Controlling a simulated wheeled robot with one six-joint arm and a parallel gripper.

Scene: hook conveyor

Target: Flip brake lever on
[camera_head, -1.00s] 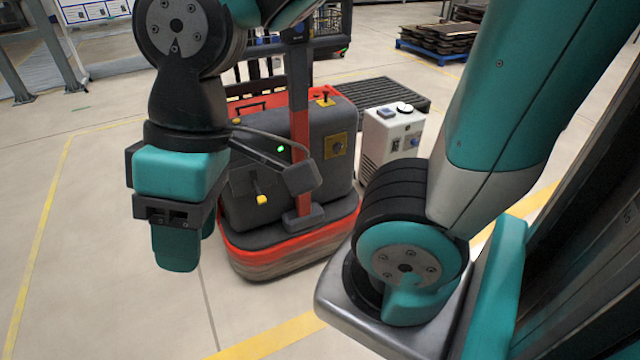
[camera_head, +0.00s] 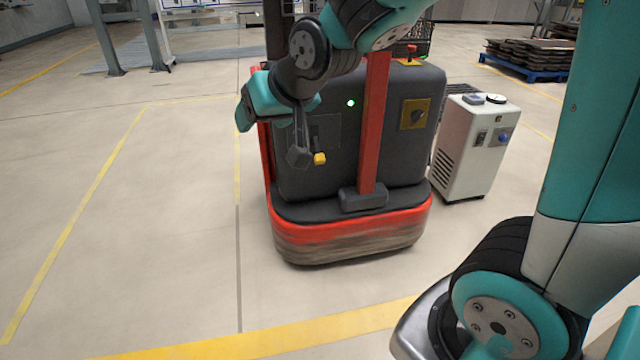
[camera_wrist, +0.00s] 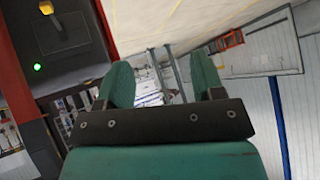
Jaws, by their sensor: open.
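A dark grey and red vehicle (camera_head: 340,238) stands on the floor. A short lever with a yellow tip (camera_head: 320,158) sticks out of its front, beside a dark grey handle block (camera_head: 298,157). The yellow tip also shows at the top left of the wrist view (camera_wrist: 46,8). Another small lever with a red knob (camera_head: 411,48) stands on top; I cannot tell from looks which is the brake lever. My gripper (camera_head: 244,114) is at the vehicle's upper left, pointing left. In the wrist view its teal fingers (camera_wrist: 160,70) are apart and empty, clear of both levers.
A red post (camera_head: 374,125) rises at the vehicle's front. A green light (camera_head: 351,103) and a yellow switch plate (camera_head: 415,114) are on its body. A white control box (camera_head: 472,148) stands to its right. The floor at left and in front is clear.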

